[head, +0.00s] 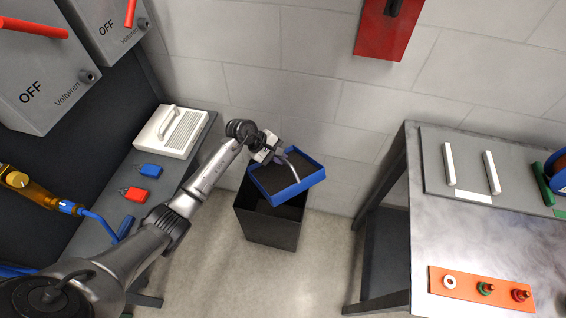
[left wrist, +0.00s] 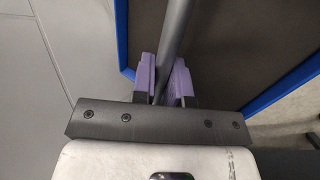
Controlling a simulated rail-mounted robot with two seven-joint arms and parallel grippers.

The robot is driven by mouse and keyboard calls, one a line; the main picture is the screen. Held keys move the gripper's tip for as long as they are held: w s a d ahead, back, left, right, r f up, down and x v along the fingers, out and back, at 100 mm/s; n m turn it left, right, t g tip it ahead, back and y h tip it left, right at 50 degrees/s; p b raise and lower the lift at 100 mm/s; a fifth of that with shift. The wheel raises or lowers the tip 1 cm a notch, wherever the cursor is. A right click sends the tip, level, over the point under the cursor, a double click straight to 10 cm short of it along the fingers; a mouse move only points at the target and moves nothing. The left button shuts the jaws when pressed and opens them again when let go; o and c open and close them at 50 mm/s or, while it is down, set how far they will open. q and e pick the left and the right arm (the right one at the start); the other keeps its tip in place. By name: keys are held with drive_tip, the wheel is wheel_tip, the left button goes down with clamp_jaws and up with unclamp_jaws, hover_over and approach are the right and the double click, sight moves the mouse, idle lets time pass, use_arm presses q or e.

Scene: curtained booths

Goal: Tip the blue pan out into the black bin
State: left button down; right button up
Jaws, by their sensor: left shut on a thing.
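The blue pan (head: 300,187), with blue walls and a dark inside, hangs over the black bin (head: 270,228), partly covering its opening. My left gripper (head: 275,157) is at the pan's far side, shut on its grey bar-like handle. In the left wrist view, the purple fingers (left wrist: 162,82) close around this handle (left wrist: 174,38); the pan's blue rim (left wrist: 284,88) and dark brown inside lie beyond. I cannot tell whether the dark inside is contents or bare floor, nor how far the pan is tilted. The bin stands upright on the floor. My right gripper is not in view.
A grey bench (head: 95,212) at left holds a white handled box (head: 171,131) and blue and red tags. A metal table (head: 470,250) at right bears an orange button panel (head: 482,287). The wall is close behind the bin; clear floor lies in front.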

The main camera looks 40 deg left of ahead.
use_arm(q)
drive_tip(key=shift+w+a+f+n+g+h+b, duration=0.15)
drive_tip(key=shift+w+a+f+n+h+b, duration=0.1)
drive_tip(key=shift+a+f+h+b, duration=0.2)
drive_tip(key=shift+w+a+f+n+g+h+b, duration=0.15)
drive_tip(key=shift+w+a+f+h+b, duration=0.15)
drive_tip(key=shift+a+b, duration=0.2)
drive_tip(key=shift+w+a+f+h+b, duration=0.1)
drive_tip(key=shift+a+f+h+b, duration=0.25)
drive_tip(key=shift+b, duration=0.35)
drive_tip(key=a+f+h+b, duration=0.1)
drive_tip(key=b, duration=0.2)
drive_tip(key=w+a+f+n+h+b, duration=0.1)
drive_tip(key=b, duration=0.2)
drive_tip(key=shift+a+g+b, duration=0.2)
drive_tip(key=shift+g+b, duration=0.1)
drive_tip(key=shift+b, duration=0.1)
drive_tip(key=shift+w+a+f+n+h+b, duration=0.25)
drive_tip(key=shift+a+f+h+b, duration=0.25)
drive_tip(key=shift+b, duration=1.15)
drive_tip(key=shift+w+a+f+n+h+b, duration=0.15)
drive_tip(key=shift+a+f+h+b, duration=0.35)
drive_tip(key=shift+b, duration=1.2)
drive_tip(key=shift+w+a+f+n+h+b, duration=0.15)
drive_tip(key=shift+a+f+n+h+b, duration=0.25)
drive_tip(key=shift+b, duration=1.25)
drive_tip(key=shift+a, duration=0.15)
